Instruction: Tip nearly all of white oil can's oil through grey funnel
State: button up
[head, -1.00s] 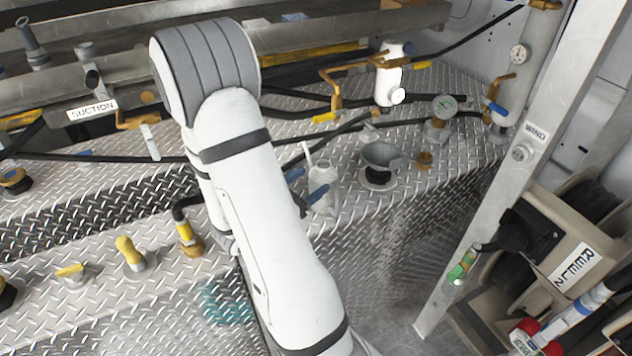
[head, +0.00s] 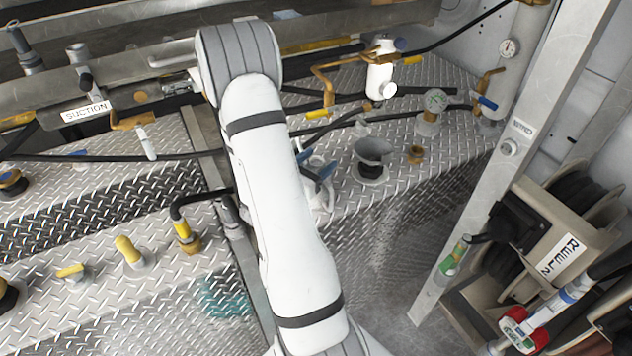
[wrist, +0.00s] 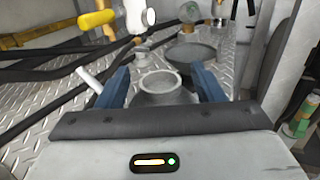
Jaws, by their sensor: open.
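The white oil can (head: 320,203) stands on the checker-plate deck, partly hidden behind my arm in the head view. In the wrist view the can (wrist: 160,98) shows its round open top, with its thin pale spout (wrist: 89,79) rising to the left. My gripper (wrist: 164,76) is open, with one blue finger on each side of the can; I cannot tell whether they touch it. My gripper (head: 315,166) is also at the can in the head view. The grey funnel (head: 372,151) stands upright on a dark collar to the right; in the wrist view the funnel (wrist: 188,53) is just beyond the can.
A white canister (head: 381,78) with brass pipework and a pressure gauge (head: 435,100) stand behind the funnel. Black hoses cross the deck behind. A metal post (head: 480,200) and hose reels are at the right.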

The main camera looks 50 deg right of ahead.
jog(key=shift+c, duration=0.4)
jog(key=shift+f, duration=0.1)
grip_shut()
jog(key=shift+a, duration=0.1)
